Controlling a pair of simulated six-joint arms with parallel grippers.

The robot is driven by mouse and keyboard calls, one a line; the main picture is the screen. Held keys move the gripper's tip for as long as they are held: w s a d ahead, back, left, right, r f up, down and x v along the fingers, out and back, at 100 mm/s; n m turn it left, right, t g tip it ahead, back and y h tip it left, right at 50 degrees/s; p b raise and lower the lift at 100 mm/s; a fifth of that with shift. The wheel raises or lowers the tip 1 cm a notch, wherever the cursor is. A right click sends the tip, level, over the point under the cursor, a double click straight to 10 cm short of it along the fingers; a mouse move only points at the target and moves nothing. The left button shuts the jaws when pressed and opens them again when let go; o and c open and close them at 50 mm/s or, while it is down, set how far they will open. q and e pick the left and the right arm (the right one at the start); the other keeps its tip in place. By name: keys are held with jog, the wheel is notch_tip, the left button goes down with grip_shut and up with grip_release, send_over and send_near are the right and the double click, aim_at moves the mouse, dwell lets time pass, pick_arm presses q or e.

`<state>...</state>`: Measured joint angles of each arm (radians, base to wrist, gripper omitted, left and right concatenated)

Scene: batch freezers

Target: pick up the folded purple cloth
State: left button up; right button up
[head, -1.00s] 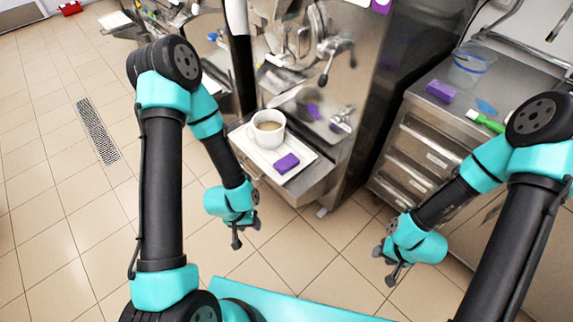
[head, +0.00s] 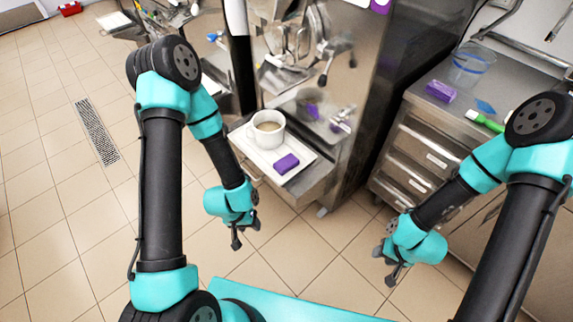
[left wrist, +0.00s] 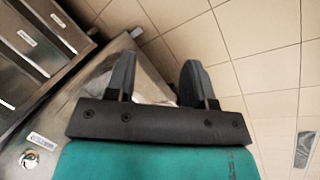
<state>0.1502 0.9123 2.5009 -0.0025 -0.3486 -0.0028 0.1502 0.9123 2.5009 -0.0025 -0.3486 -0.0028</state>
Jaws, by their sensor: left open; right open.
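A small folded purple cloth (head: 287,163) lies on a white tray (head: 252,150) on the low steel shelf of the machine, beside a white cup. A second purple folded piece (head: 440,91) lies on the steel counter at the right; I cannot tell for sure which one is the task's cloth. My left gripper (head: 238,238) hangs below and left of the tray, apart from it. In the left wrist view its two fingers (left wrist: 157,78) are spread and empty. My right gripper (head: 385,267) is open and empty above the floor, in front of the drawers.
A white cup (head: 267,130) with a pale brown drink stands on the tray. A clear bucket (head: 471,65), a blue piece (head: 486,107) and a green-handled tool (head: 484,121) are on the right counter. The steel machine (head: 345,100) rises behind the tray. Tiled floor is clear between the arms.

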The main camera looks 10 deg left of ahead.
pick_arm(q)
jog(key=o, duration=1)
jog(key=shift+c, duration=0.2)
